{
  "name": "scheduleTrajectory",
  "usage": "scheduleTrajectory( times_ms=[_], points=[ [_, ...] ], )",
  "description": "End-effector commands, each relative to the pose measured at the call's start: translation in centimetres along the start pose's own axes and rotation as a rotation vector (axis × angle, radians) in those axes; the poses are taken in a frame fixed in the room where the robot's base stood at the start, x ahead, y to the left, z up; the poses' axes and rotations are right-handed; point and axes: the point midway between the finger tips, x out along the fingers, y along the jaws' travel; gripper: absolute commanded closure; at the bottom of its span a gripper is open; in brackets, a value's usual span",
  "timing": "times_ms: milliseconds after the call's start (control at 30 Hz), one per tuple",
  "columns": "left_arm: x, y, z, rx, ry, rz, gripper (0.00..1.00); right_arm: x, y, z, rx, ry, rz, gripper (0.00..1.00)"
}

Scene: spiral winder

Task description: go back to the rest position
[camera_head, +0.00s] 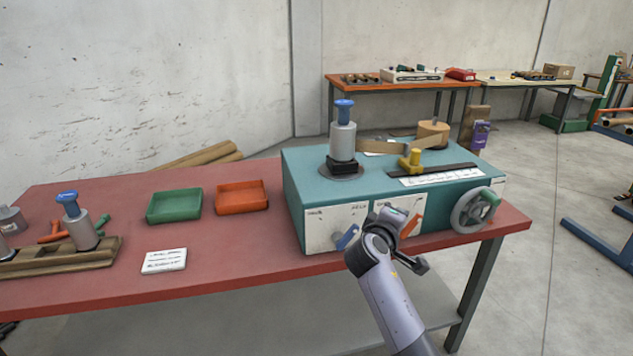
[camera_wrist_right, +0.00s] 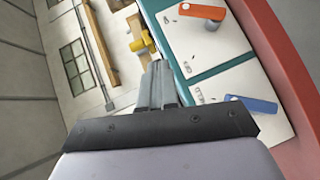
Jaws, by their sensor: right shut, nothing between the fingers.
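My right gripper (camera_head: 387,213) is in front of the teal winder box (camera_head: 298,193), close to its front panel. In the right wrist view its two fingers (camera_wrist_right: 160,72) are together with nothing between them. An orange lever (camera_head: 412,225) is just right of the gripper in the head view, and a blue lever (camera_head: 347,237) is to its left. Both levers also show in the wrist view, the orange one (camera_wrist_right: 203,11) at the top and the blue one (camera_wrist_right: 252,104) at the right, apart from the fingers. My left gripper is not in view.
A handwheel (camera_head: 475,210) sticks out at the box's right front. A grey spool with a blue top (camera_head: 343,140) stands on the box. Green (camera_head: 174,206) and orange (camera_head: 241,198) trays, a label card (camera_head: 164,260) and a wooden rack (camera_head: 60,262) are on the red table (camera_head: 225,262).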

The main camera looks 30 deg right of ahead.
Motion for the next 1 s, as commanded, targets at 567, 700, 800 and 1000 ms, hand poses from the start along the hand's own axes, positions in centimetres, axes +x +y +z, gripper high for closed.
scheduleTrajectory(
  times_ms=[567,700,800,1000],
  points=[
    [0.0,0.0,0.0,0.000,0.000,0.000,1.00,-7.1,-15.3,3.0,0.144,0.302,-0.360,1.00],
    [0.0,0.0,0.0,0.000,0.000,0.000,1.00,-12.2,-20.6,5.2,0.260,0.390,-0.553,1.00],
    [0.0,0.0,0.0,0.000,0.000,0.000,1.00,-16.3,-23.6,7.1,0.358,0.427,-0.697,1.00],
    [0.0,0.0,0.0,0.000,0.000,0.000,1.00,-24.2,-27.0,10.9,0.571,0.433,-0.955,1.00]
  ],
)
